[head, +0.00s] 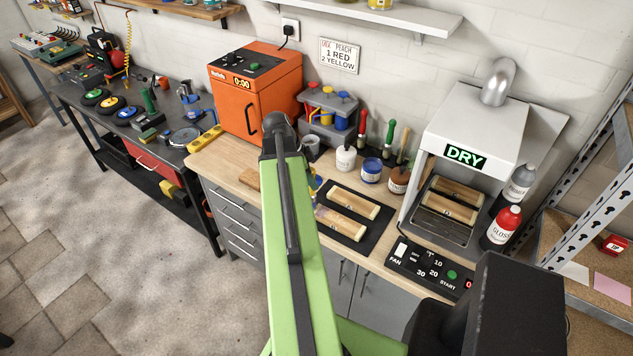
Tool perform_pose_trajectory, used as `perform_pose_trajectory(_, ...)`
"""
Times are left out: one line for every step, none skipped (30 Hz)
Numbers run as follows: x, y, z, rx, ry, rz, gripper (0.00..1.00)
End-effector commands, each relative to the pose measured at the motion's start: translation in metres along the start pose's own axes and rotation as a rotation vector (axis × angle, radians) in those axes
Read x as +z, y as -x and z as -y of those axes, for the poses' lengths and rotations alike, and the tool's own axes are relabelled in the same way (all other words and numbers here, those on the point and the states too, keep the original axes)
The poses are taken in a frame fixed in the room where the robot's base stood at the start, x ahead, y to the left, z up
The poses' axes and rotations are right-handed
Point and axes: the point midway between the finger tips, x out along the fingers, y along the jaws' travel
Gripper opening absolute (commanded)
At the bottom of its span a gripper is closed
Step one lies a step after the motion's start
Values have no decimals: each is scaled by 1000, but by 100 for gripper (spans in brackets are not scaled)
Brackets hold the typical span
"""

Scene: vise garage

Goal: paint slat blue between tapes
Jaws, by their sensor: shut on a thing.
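Two pale wooden slats lie on a dark mat (371,228) on the bench: a far slat (354,201) and a near slat (341,223). The left end of the near slat is partly behind my green arm, and its tapes are too small to make out clearly. A jar with a blue label (371,171) stands behind the slats, between a white bottle (346,159) and a brown jar (398,180). Brushes with red (362,126) and green (388,134) handles stand behind the jars. My gripper is hidden behind my own arm. A small blue and yellow bit (316,184) shows beside the arm; I cannot tell what it is.
A white drying box (474,118) with a DRY sign holds more slats (452,200) at right. A red GLOSS bottle (503,228) and a grey bottle (519,182) stand beside it. An orange oven (256,92) and a grey organiser (328,112) stand at the back left.

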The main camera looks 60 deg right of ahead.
Motion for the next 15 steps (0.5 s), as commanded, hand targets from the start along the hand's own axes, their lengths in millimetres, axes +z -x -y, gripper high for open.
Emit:
perform_pose_trajectory(3,2,6,0,1,0,0)
perform_pose_trajectory(5,3,8,0,0,0,0)
perform_pose_trajectory(7,4,10,0,1,0,0)
perform_pose_trajectory(8,5,11,0,1,0,0)
perform_pose_trajectory(9,5,11,0,1,0,0)
perform_pose_trajectory(10,5,11,1,1,0,0)
perform_pose_trajectory(10,5,11,1,0,0,0)
perform_pose_trajectory(10,5,11,1,0,0,0)
perform_pose_trajectory(10,5,11,1,0,0,0)
perform_pose_trajectory(10,5,12,1,0,0,0)
perform_pose_trajectory(11,6,13,1,1,0,0)
perform_pose_trajectory(13,6,15,1,1,0,0)
perform_pose_trajectory(14,7,16,1,1,0,0)
perform_pose_trajectory(16,7,19,1,1,0,0)
perform_pose_trajectory(18,8,22,1,0,0,0)
